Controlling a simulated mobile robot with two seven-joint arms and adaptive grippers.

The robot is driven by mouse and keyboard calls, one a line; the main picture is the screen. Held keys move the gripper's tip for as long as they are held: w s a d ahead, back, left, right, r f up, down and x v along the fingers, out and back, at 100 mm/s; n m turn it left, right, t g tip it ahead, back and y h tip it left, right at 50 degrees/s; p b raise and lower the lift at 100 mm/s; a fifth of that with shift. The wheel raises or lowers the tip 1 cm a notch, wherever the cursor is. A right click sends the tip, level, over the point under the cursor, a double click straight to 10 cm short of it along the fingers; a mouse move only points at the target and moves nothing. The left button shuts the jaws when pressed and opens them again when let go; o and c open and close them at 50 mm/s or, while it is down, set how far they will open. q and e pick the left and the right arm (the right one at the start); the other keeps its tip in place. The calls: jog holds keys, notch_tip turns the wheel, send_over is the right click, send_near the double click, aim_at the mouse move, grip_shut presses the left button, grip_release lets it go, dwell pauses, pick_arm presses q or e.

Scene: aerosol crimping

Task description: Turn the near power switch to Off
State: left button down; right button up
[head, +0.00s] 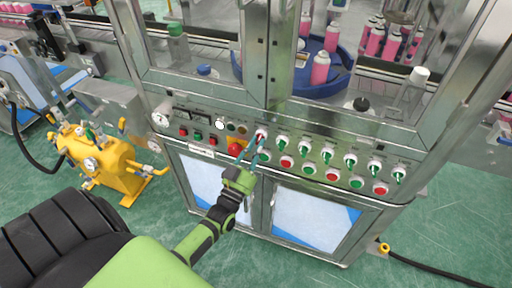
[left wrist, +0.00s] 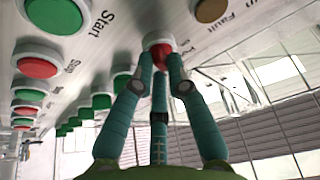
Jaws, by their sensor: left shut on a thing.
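The control panel (head: 214,124) runs along the front of a metal-framed machine. A row of rotary switches sits on its right part; several of them, such as this one (head: 282,141), have green handles and white collars. The leftmost switch of that row (head: 261,132) shows red in a white collar, and my left gripper (head: 257,146) is at it. In the left wrist view, the teal fingers (left wrist: 160,75) close around this red knob (left wrist: 160,50). The fingers partly hide the knob, and its label is not readable. My right gripper is not in view.
A red emergency button (head: 235,149) lies just left of the fingers. Red and green push buttons (head: 286,161) sit below the switches. Pink cans (head: 320,68) stand behind the machine's clear doors. A yellow tank (head: 98,160) stands on the green floor at left.

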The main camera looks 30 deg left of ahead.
pick_arm(q)
jog(key=n+y, duration=0.2)
jog(key=n, duration=0.2)
jog(key=n+g+y, duration=0.1)
jog(key=n+y, duration=0.1)
jog(key=n, duration=0.3)
jog(key=n+g+y, duration=0.1)
jog(key=n+y, duration=0.1)
jog(key=n, duration=0.2)
jog(key=shift+d+r+n+y+p, duration=0.2)
jog(key=shift+d+n+y+p, duration=0.1)
jog(key=shift+y+p, duration=0.1)
jog(key=shift+n, duration=0.3)
jog(key=c, duration=1.2)
grip_release()
jog(key=v, duration=1.2)
